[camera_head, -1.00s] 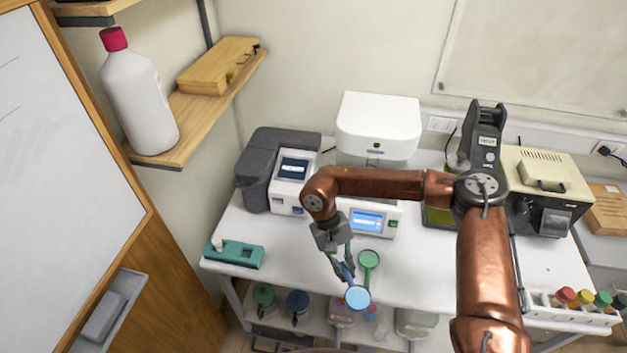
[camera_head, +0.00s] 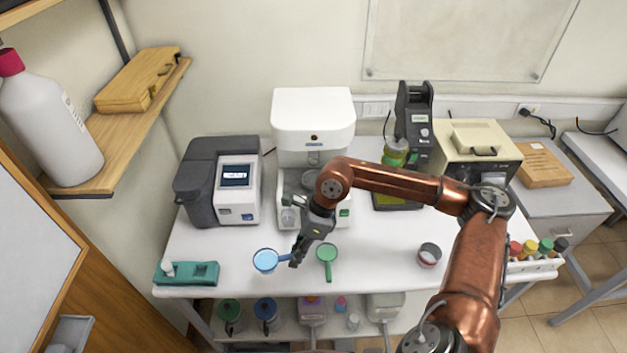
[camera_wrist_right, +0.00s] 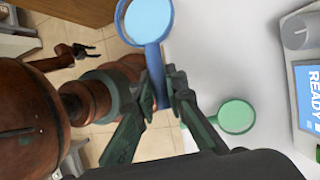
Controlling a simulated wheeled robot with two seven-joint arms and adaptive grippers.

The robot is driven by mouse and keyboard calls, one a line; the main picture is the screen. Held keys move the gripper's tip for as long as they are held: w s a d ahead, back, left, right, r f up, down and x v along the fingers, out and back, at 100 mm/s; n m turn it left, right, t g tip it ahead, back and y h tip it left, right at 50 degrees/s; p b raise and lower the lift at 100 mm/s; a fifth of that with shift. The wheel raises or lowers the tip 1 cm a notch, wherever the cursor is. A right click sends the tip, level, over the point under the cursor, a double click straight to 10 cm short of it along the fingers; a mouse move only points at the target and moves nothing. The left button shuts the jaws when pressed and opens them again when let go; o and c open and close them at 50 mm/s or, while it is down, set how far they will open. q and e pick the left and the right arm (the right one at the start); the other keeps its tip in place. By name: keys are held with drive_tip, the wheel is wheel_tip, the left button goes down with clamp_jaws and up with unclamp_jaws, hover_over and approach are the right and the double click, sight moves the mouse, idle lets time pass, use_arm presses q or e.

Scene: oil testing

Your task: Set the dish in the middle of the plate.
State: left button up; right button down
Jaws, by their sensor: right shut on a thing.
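A blue dish with a handle (camera_head: 266,261) is held by my right gripper (camera_head: 296,258) over the front of the white table. In the right wrist view the gripper's fingers (camera_wrist_right: 166,92) are shut on the handle of the blue dish (camera_wrist_right: 148,20). A green dish with a handle (camera_head: 327,252) lies to the right of it. The plate is not clear; a round grey surface (camera_head: 291,190) shows inside the white machine, partly behind my arm. My left gripper (camera_wrist_right: 80,51) appears small in the right wrist view, away from the table; its opening is unclear.
The white machine (camera_head: 313,115) stands at the table's back, with a grey device (camera_head: 200,190) left of it. A teal holder (camera_head: 187,273) is at the front left. A small jar (camera_head: 429,255) stands at the right. The table's front middle is mostly clear.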

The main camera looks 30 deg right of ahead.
drive_tip(key=d+r+m+t+h, duration=0.1)
drive_tip(key=m+t, duration=0.2)
drive_tip(key=m, duration=0.3)
drive_tip(key=m+t+h, duration=0.1)
drive_tip(key=m+h, duration=0.5)
drive_tip(key=m, duration=1.1)
approach(305, 186)
drive_tip(key=f, duration=0.3)
drive_tip(key=shift+w+a+f, duration=0.1)
drive_tip(key=shift+w+a, duration=0.05)
drive_tip(key=shift+a, duration=0.05)
drive_tip(key=shift+w+f, duration=0.1)
drive_tip(key=shift+f, duration=0.7)
drive_tip(key=c, duration=2)
unclamp_jaws()
drive_tip(key=shift+o, duration=0.2)
